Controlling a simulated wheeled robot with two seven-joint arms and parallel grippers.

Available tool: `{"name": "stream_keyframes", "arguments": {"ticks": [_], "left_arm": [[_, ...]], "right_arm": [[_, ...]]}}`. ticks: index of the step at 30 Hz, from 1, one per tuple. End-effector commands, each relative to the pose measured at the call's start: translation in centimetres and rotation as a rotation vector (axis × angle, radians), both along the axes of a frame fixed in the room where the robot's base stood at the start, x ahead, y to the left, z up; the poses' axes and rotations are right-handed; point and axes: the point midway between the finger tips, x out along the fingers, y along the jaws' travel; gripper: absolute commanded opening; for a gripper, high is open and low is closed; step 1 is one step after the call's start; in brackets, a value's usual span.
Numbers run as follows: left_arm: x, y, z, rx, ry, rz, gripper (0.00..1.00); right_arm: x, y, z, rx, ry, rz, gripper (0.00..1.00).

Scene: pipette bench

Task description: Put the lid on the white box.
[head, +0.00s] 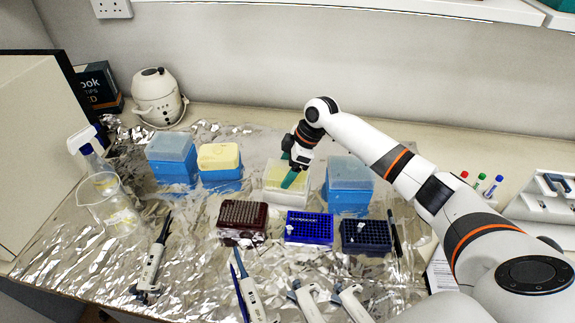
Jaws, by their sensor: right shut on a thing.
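The white box (285,198) stands on the foil near the middle of the bench, between blue boxes. My right gripper (289,169) is over it, pointing down, with green fingers at its top. The gripper is shut on the lid (303,178), a pale yellowish piece over the box top. The gripper and fingers hide part of the lid. I cannot tell whether the lid rests on the rim or is slightly above it. My left gripper is not in view.
A blue box with a clear lid (349,174) stands close on the right, and a yellow-topped blue box (220,166) on the left. A dark red rack (241,216), a blue rack (309,227) and a navy rack (366,236) stand in front. Pipettes (249,296) lie nearer.

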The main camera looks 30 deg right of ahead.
Motion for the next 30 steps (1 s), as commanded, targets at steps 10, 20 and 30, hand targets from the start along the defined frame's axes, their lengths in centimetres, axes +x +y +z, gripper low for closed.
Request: {"name": "stream_keyframes", "arguments": {"ticks": [10,20,30], "left_arm": [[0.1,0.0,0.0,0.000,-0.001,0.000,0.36],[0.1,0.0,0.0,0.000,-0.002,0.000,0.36],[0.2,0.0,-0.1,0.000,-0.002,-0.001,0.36]], "right_arm": [[0.0,0.0,-0.2,0.000,0.000,0.000,0.60],[0.0,0.0,-1.0,0.001,0.001,-0.001,0.60],[-0.2,0.0,-1.5,-0.002,0.008,0.002,0.60]]}}
